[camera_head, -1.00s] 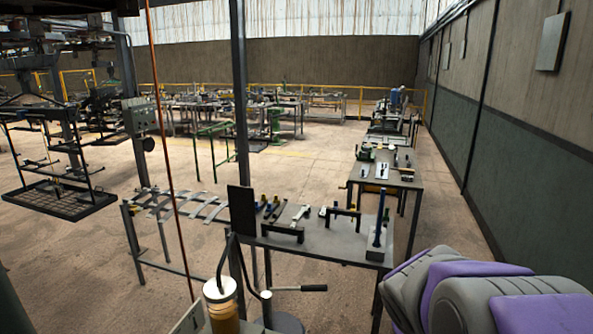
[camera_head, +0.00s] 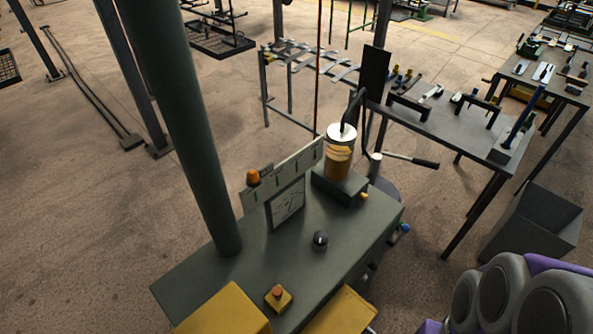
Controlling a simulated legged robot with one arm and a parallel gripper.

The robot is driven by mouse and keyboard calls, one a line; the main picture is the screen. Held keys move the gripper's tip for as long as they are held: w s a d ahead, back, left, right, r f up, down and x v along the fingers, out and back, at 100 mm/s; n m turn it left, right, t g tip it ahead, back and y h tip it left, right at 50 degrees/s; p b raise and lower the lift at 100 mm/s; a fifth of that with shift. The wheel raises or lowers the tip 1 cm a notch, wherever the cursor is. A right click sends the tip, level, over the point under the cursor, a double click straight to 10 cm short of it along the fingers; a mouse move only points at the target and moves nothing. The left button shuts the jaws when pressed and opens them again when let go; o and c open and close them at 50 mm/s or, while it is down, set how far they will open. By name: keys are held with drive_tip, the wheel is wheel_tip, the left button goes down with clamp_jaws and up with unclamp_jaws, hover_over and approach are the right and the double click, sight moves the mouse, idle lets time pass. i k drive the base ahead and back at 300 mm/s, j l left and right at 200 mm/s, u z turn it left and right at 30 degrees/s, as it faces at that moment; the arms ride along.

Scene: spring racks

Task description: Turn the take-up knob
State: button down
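A small round black knob (camera_head: 320,239) with a light mark stands on the top of a dark green machine cabinet (camera_head: 225,275), near its middle. It is the likeliest take-up knob, but I see no readable label. Behind it are an upright plate with a dial-like face (camera_head: 287,205) and a slotted bar (camera_head: 290,176). My gripper is out of the picture. Only grey and purple links of my arm show at the lower right, clear of the knob.
An orange-topped button on a yellow box (camera_head: 278,297) sits in front of the knob. A jar of amber fluid (camera_head: 339,155) stands behind it. A thick green post (camera_head: 180,120) rises at the cabinet's left. A tool bench (camera_head: 450,130) and a grey bin (camera_head: 532,225) are to the right.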

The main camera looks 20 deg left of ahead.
sight(321, 238)
drive_tip(key=k+j+u, duration=0.15)
drive_tip(key=u, duration=0.15)
drive_tip(key=k+j+u, duration=0.3)
drive_tip(key=j+u, duration=0.1)
drive_tip(key=j, duration=0.15)
